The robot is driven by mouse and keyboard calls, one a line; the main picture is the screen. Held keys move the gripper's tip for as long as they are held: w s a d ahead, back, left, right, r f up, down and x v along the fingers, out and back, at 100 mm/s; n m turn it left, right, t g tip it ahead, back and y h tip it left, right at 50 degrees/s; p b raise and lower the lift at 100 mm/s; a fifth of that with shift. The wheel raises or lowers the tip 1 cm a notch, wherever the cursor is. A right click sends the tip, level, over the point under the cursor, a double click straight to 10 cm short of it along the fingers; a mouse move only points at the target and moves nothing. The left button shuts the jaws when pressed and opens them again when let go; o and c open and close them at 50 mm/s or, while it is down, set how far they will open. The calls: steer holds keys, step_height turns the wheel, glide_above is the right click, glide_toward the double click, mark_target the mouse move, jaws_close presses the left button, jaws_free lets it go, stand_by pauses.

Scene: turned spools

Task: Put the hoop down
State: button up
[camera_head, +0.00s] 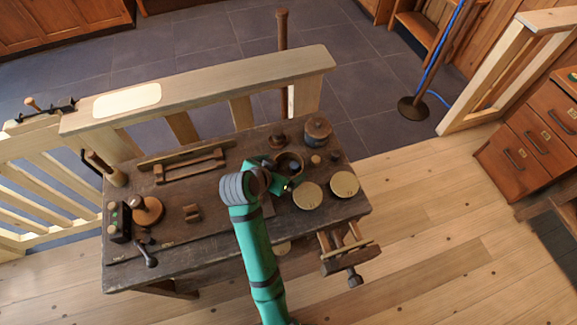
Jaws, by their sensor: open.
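A round brown ring-shaped thing (279,160), which looks like the hoop, is on the right half of the dark workbench. A small dark piece (294,167) shows inside its rim. Whether the ring lies flat on the bench or rests around that piece I cannot tell. My gripper (287,187) is open at the near side of the ring, low over the bench. My green arm comes up from the bottom of the picture. The fingertips are small and partly hidden, so I cannot tell whether they touch the ring.
Two pale round discs (307,196) (344,183) lie right of my gripper. A brown lidded pot (317,131) and small turned pieces (315,160) stand behind. A wooden rack (190,166) is at left. A vise (347,255) juts from the front right.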

mark_target(288, 170)
steer(key=x, duration=0.5)
steer(key=shift+w+d, duration=0.1)
steer(key=shift+d, duration=0.05)
steer(key=c, duration=1.2)
steer(key=shift+r, duration=0.15)
